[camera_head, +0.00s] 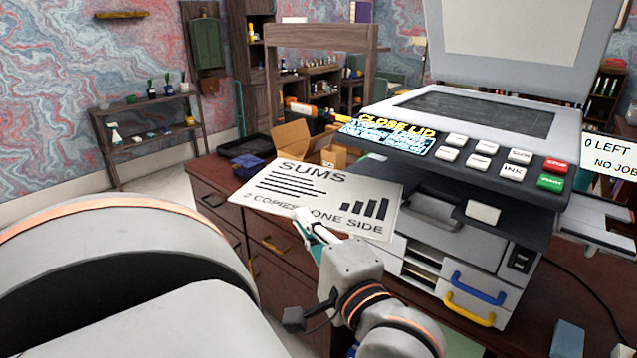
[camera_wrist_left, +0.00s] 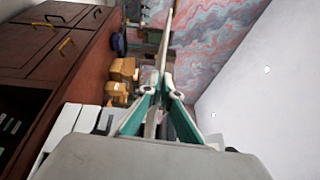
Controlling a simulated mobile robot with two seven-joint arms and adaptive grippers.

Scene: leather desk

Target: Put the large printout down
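The large printout (camera_head: 340,193) is a white sheet reading "SUMS" and "2 COPIES, ONE SIDE", with black lines and bars. In the head view it is in front of and left of the copier, above the desk's left part. My left gripper (camera_head: 304,219) is at its lower edge, shut on it. In the left wrist view the two fingers (camera_wrist_left: 164,92) pinch the sheet (camera_wrist_left: 167,45), which shows edge-on. Whether the sheet touches the desk is hard to tell. My right gripper is in neither view.
The copier (camera_head: 470,170) stands on the desk with its lid (camera_head: 520,40) raised and its screen (camera_head: 390,133) reading "CLOSE LID". Cardboard boxes (camera_head: 292,140), a black tray (camera_head: 243,147) and a blue item (camera_head: 247,163) sit at the desk's back left. Drawers (camera_head: 215,195) face the front.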

